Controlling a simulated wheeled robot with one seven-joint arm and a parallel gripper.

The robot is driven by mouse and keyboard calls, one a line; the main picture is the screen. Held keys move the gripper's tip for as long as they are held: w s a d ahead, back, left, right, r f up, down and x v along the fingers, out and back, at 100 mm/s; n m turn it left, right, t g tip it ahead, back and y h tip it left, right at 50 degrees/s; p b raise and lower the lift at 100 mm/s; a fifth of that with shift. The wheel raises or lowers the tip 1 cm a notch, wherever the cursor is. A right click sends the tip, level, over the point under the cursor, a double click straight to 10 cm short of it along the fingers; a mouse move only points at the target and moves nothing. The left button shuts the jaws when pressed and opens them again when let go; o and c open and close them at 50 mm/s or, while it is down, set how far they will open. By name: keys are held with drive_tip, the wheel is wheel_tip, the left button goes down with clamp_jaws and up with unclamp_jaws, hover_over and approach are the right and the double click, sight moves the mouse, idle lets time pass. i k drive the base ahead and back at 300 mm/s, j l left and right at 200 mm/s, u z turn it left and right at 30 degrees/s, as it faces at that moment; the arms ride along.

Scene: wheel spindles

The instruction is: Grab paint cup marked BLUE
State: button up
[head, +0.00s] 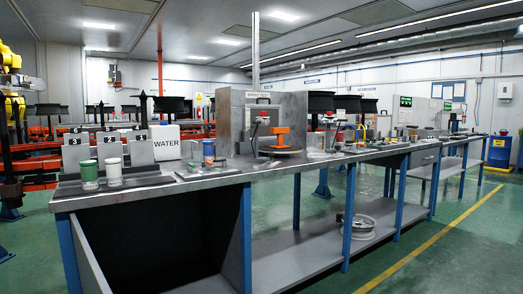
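No cup with a readable BLUE label shows. On the near left of the long workbench (290,172) stand a green-topped cup (89,180) and a white cup (113,168). A small blue item (208,148) stands further right, left of the grey metal spray-test box (232,122); it may be a cup, but it is too small to tell. More small coloured items stand along the bench to the right, too small to identify. My gripper is not in view.
A white block marked WATER (167,153) and grey numbered holders stand behind the cups. A wheel (355,227) lies on the lower shelf. Green floor is clear at the front right.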

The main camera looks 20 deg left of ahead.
sight(208, 146)
drive_tip(key=i+l+u, duration=0.1)
drive_tip(key=i, duration=0.3)
drive_tip(key=i+l, duration=0.25)
drive_tip(key=i, duration=0.15)
drive_tip(key=u, duration=0.05)
